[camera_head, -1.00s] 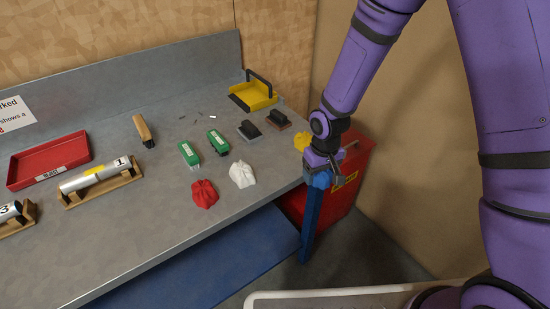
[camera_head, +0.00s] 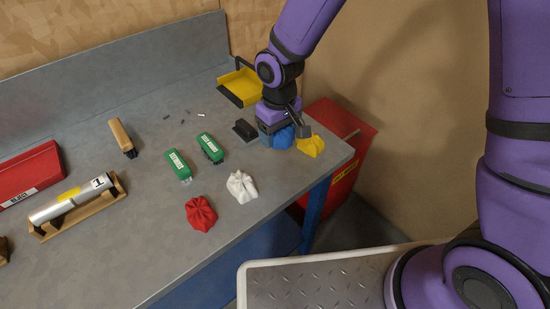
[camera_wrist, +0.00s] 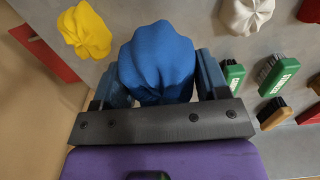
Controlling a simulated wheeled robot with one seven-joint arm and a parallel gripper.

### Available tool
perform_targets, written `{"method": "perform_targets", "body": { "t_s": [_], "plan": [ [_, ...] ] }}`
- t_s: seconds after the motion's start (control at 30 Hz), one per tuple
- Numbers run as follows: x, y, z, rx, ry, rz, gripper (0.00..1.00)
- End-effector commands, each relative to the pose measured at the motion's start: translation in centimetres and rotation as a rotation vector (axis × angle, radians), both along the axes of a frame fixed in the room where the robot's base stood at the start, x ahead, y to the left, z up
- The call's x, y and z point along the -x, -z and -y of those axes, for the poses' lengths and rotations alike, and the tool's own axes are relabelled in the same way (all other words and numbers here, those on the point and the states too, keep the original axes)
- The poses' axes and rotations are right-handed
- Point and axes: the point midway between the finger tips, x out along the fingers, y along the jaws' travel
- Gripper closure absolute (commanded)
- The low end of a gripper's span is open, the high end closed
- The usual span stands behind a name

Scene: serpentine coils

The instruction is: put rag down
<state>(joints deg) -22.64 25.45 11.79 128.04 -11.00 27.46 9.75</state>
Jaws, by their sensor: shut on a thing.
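My gripper (camera_head: 279,128) is shut on a crumpled blue rag (camera_head: 278,139) at the right end of the grey workbench (camera_head: 150,235). In the wrist view the blue rag (camera_wrist: 157,60) sits between the two fingers. It is at or just above the bench top; I cannot tell whether it touches. A yellow rag (camera_head: 311,146) lies just right of it near the bench's right edge. A white rag (camera_head: 241,186) and a red rag (camera_head: 201,213) lie on the bench to the left, nearer the front.
Green brushes (camera_head: 209,147), a wooden-handled brush (camera_head: 122,137) and a dark block (camera_head: 245,130) lie left of my gripper. A yellow dustpan (camera_head: 240,86) is behind it. A red bin (camera_head: 345,135) stands beyond the bench's right edge. A labelled cylinder (camera_head: 72,203) rests on a wooden stand.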

Motion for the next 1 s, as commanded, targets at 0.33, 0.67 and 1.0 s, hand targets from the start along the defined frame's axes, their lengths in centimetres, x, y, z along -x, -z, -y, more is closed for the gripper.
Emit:
{"method": "perform_targets", "body": {
  "t_s": [0.33, 0.67, 1.0],
  "plan": [
    [0.0, 1.6, 0.0, 0.001, 0.001, -0.004, 0.66],
    [0.0, 5.8, 0.0, 0.001, 0.001, -0.001, 0.66],
    [0.0, 9.3, 0.0, 0.001, 0.0, -0.002, 0.66]
  ]
}}
